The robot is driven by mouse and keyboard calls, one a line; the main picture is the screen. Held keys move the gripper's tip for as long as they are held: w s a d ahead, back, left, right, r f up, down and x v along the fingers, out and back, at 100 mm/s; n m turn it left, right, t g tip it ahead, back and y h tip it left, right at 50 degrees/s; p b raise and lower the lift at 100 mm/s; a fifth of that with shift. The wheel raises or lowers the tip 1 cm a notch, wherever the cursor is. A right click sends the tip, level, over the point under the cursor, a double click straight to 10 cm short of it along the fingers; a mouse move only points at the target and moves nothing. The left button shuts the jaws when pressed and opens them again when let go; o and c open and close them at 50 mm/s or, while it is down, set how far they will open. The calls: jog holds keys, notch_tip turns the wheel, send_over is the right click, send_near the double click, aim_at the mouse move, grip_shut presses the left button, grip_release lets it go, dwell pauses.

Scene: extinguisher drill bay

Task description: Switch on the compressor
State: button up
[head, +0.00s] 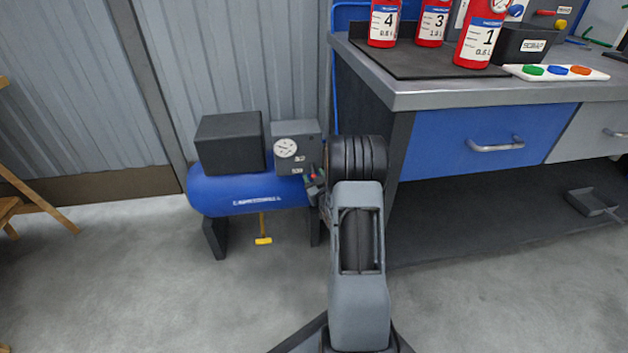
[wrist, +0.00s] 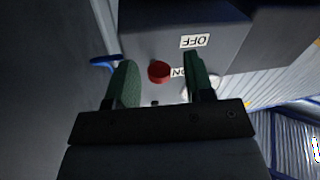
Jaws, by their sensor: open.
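The compressor (head: 250,195) stands on the floor left of the workbench, a blue tank with a dark block and a grey control box (head: 296,150) with a round gauge on top. In the wrist view, the control box (wrist: 175,28) carries an OFF label (wrist: 195,41) and a partly hidden ON label (wrist: 178,72), both upside down. A round red knob or lever end (wrist: 159,72) shows near ON. My gripper (wrist: 160,80) is open, its green-padded fingers on either side of the red part with gaps. In the head view my gripper (head: 314,188) is at the box's right side, partly hidden by my arm.
The workbench (head: 450,95) is close right of my arm, with red extinguishers (head: 483,40), a SCRAP bin (head: 525,44) and a tray of coloured pieces on top. A yellow handle (head: 263,240) hangs under the tank. A corrugated wall stands behind. The front-left floor is clear.

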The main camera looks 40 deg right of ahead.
aim_at(314, 174)
jog(key=shift+c, duration=0.5)
grip_shut()
jog(key=r+g+p, duration=0.1)
jog(key=p, duration=0.3)
jog(key=shift+r+y, duration=0.3)
jog(key=shift+r, duration=0.05)
notch_tip(314, 174, up, 4)
jog(key=g+y+p, duration=0.1)
jog(key=g+p, duration=0.1)
jog(key=p, duration=0.6)
jog(key=m+g+y+p, duration=0.1)
jog(key=g+p, duration=0.2)
jog(key=p, duration=0.5)
jog(key=g+p, duration=0.3)
jog(key=p, duration=0.5)
jog(key=shift+w+r+y, duration=0.1)
jog(key=shift+y, duration=0.3)
jog(key=g+p, duration=0.1)
jog(key=p, duration=0.5)
jog(key=shift+w+d+r+p, duration=0.1)
jog(key=shift+r+p, duration=0.05)
jog(key=shift+p, duration=0.25)
jog(key=shift+g+y+p, duration=0.3)
jog(key=shift+p, duration=0.3)
jog(key=shift+w+f+m+g+p, duration=0.2)
jog(key=shift+f+m+g+p, duration=0.1)
jog(key=shift+p, duration=0.85)
